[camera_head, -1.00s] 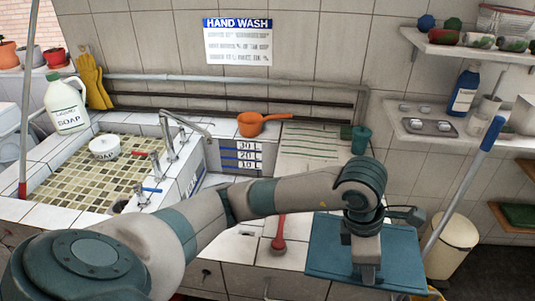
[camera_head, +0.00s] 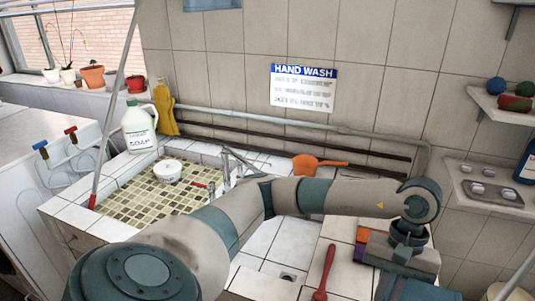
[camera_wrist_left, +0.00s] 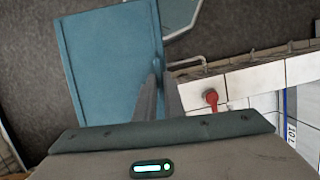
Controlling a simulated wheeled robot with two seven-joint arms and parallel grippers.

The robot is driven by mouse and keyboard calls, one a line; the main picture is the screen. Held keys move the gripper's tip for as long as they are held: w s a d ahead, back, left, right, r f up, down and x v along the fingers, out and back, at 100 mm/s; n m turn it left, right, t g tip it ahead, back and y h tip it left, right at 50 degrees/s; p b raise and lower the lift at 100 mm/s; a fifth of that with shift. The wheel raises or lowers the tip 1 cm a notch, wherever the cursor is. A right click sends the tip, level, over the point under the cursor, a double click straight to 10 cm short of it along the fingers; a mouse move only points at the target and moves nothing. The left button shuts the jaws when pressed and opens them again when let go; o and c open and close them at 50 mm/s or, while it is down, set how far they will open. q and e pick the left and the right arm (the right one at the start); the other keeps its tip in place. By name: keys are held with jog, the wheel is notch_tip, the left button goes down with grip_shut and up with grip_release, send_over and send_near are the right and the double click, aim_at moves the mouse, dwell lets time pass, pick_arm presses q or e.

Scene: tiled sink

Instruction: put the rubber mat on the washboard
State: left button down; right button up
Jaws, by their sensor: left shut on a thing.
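The rubber mat appears to be the flat blue sheet at the bottom right of the head view (camera_head: 418,291). It also shows in the left wrist view (camera_wrist_left: 108,55) as a blue panel with a raised edge. My left gripper (camera_wrist_left: 158,95) is shut on its edge, and the mat extends beyond the fingers. In the head view only a small part of the mat shows below the gripper, and the rest is cut off by the frame. The washboard is not clearly visible now; my left arm crosses the counter in front of it. My right gripper is out of view.
An orange pan (camera_head: 310,163) lies at the back of the counter. A red-handled tool (camera_head: 324,272) lies on the front tiles. Orange and purple items (camera_head: 362,243) sit beside the gripper.

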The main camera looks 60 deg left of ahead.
pick_arm(q)
jog(key=a+r+m, duration=0.1)
jog(key=m, duration=0.1)
jog(key=r+m+y+p, duration=0.1)
jog(key=a+m, duration=0.1)
jog(key=m, duration=0.1)
jog(key=shift+s+a+r+m+y, duration=0.3)
jog(key=shift+r, duration=0.1)
